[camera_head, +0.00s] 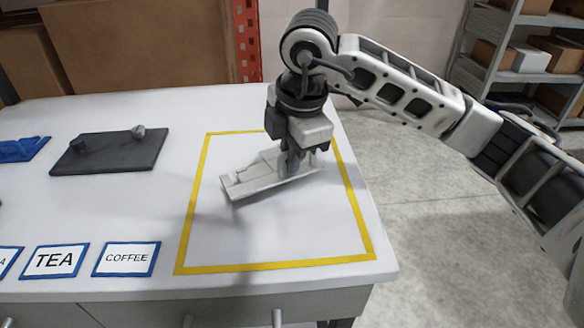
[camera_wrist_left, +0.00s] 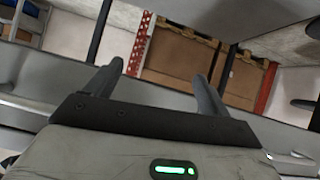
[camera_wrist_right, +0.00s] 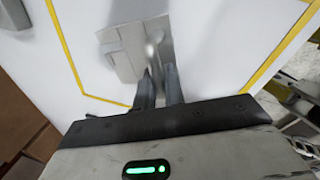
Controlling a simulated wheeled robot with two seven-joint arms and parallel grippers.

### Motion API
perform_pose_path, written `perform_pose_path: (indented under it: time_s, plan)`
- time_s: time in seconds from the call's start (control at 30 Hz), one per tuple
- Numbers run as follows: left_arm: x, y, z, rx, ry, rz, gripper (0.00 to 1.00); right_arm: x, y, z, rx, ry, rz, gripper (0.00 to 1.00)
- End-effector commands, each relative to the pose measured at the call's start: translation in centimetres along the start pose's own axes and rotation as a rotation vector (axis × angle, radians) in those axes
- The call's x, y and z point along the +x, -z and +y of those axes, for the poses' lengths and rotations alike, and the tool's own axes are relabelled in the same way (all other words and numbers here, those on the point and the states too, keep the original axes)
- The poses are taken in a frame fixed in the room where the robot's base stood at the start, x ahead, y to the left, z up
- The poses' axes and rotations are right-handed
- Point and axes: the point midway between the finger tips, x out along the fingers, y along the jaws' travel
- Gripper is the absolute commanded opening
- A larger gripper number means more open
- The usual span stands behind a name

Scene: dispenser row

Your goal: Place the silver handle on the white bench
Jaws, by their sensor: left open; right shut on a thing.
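The silver handle (camera_head: 262,182) is a pale grey plate with raised parts, over the yellow-outlined square of the white bench (camera_head: 300,238). It is tilted, with a soft shadow below; whether its lower edge touches the bench I cannot tell. My right gripper (camera_head: 292,166) points down and is shut on it. In the right wrist view the plate (camera_wrist_right: 126,56) lies beyond my shut right fingers (camera_wrist_right: 160,80), with a blurred shiny part near the tips. My left gripper (camera_wrist_left: 158,85) is open and empty in the left wrist view, and out of the head view.
Left of the outline are a dark plate with two knobs (camera_head: 85,160), a blue item (camera_head: 20,149) and blue-framed labels, including TEA (camera_head: 54,261) and COFFEE (camera_head: 126,259). Cardboard boxes (camera_head: 150,42) stand behind the bench. The outline's front part is clear.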

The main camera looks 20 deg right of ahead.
Motion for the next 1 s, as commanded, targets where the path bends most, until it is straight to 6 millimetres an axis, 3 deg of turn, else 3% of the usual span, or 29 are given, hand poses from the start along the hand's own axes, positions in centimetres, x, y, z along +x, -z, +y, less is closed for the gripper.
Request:
perform_pose_path:
  time_s: [0.23,0.5,0.53,0.6,0.87,1.0]
  plan:
    - [-0.2,0.3,0.0,0.006,0.003,-0.003,0.82,3.3,-0.6,-0.3,0.002,0.003,-0.002,0.00]
    - [-0.1,-0.2,-0.1,0.007,0.005,-0.013,0.82,3.8,-0.5,-0.4,0.001,0.002,-0.002,0.00]
    - [-0.1,-0.2,-0.1,0.007,0.005,-0.013,0.82,3.8,-0.5,-0.4,0.001,0.003,-0.002,0.19]
    - [0.0,-0.2,-0.1,0.007,0.005,-0.014,0.82,3.8,-0.5,-0.4,0.001,0.003,-0.002,0.33]
    - [-0.1,-0.2,-0.1,0.007,0.004,-0.013,0.82,3.7,-0.5,-0.3,0.001,0.002,-0.001,0.33]
    - [-0.1,-0.1,-0.1,0.007,0.004,-0.011,0.82,2.7,-0.5,-0.2,0.002,-0.002,0.000,0.33]
